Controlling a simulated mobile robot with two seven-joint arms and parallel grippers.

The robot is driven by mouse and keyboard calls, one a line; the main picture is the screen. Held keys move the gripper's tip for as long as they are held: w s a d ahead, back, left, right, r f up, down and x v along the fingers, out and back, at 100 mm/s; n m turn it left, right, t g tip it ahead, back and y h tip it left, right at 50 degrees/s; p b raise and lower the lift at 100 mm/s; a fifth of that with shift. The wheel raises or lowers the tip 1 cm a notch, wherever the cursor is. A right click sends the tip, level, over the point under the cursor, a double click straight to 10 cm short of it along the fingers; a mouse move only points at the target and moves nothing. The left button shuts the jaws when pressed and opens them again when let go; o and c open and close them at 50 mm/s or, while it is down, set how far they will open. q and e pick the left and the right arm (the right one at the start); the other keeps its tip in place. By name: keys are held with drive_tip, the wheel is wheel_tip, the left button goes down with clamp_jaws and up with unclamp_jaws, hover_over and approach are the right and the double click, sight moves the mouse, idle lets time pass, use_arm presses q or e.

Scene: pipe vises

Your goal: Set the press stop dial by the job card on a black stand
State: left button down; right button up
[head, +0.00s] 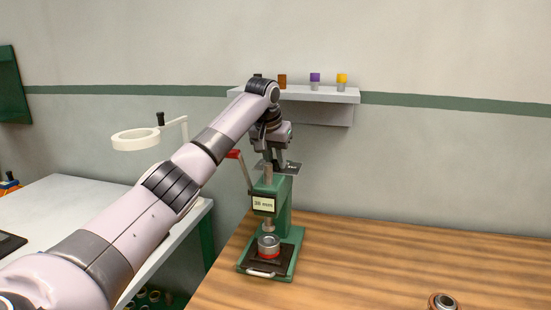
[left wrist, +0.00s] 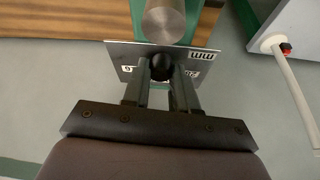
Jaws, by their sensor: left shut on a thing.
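A green press (head: 283,220) stands on the wooden bench. On its top is a flat grey dial plate (head: 292,168) with a black knob; the plate, with printed marks including "mm", also shows in the left wrist view (left wrist: 122,56). My left gripper (head: 275,163) reaches down over the press top. Its fingers are shut on the black dial knob (left wrist: 161,66). The fingers hide part of the plate, and I cannot read the dial's setting. A white card (head: 264,204) with a dark border, reading about "38 mm", shows at the press front. My right gripper is not in view.
A red-ended lever (head: 235,154) sticks out left of the press. A metal ring part (head: 268,245) sits on the press base. A bearing-like ring (head: 443,302) lies at the front right. A wall shelf (head: 320,96) holds small coloured items behind. The bench's right side is mostly clear.

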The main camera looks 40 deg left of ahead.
use_arm(q)
drive_tip(key=shift+m, duration=0.6)
drive_tip(key=c, duration=0.9)
unclamp_jaws()
drive_tip(key=shift+b+v, duration=0.45)
drive_tip(key=shift+v, duration=3.15)
drive_tip(key=shift+a, duration=0.15)
